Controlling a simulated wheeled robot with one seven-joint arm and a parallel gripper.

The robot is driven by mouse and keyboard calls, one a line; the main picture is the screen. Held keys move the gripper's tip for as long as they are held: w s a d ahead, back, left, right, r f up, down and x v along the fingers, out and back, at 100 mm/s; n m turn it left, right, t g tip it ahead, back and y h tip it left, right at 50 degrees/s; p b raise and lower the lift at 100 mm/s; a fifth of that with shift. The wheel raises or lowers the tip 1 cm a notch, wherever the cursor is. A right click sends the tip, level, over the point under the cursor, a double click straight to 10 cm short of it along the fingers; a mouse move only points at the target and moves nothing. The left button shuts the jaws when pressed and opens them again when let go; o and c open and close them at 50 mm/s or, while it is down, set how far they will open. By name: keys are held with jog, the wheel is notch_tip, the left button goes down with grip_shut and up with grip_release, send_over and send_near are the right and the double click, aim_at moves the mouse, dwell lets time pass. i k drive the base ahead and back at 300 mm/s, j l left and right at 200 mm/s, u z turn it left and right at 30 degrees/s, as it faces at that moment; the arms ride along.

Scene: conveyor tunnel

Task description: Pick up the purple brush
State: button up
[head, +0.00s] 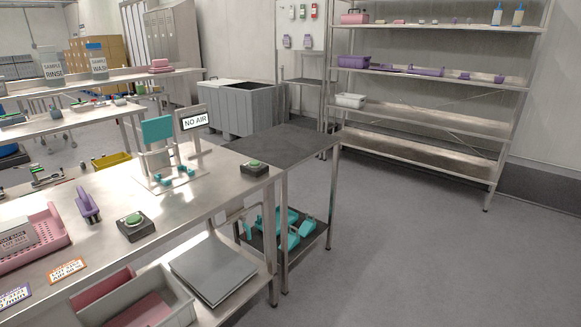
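A purple object (87,205), which looks like a hand brush with a raised handle, stands on the steel table (190,200) at the left. It is just right of a pink tray and left of a black box with a green button. Other purple items lie on the second shelf of the rack at the back right, including a long one (427,71) and smaller ones (467,77); they are too small to tell whether any is a brush. My gripper is not in view.
A pink tray (58,222), a green-button box (135,226) and a teal device on a stand (158,132) are on the steel table. A lower dark-topped table (285,146) adjoins it. The grey floor (420,260) at the right is clear up to the rack (440,165).

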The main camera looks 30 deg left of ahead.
aim_at(86, 205)
jog(key=i+l+u, duration=0.1)
jog(key=i, duration=0.45)
jog(key=i+l, duration=0.1)
jog(key=i, duration=0.45)
jog(key=i+l+u, duration=0.15)
jog(key=i, duration=0.35)
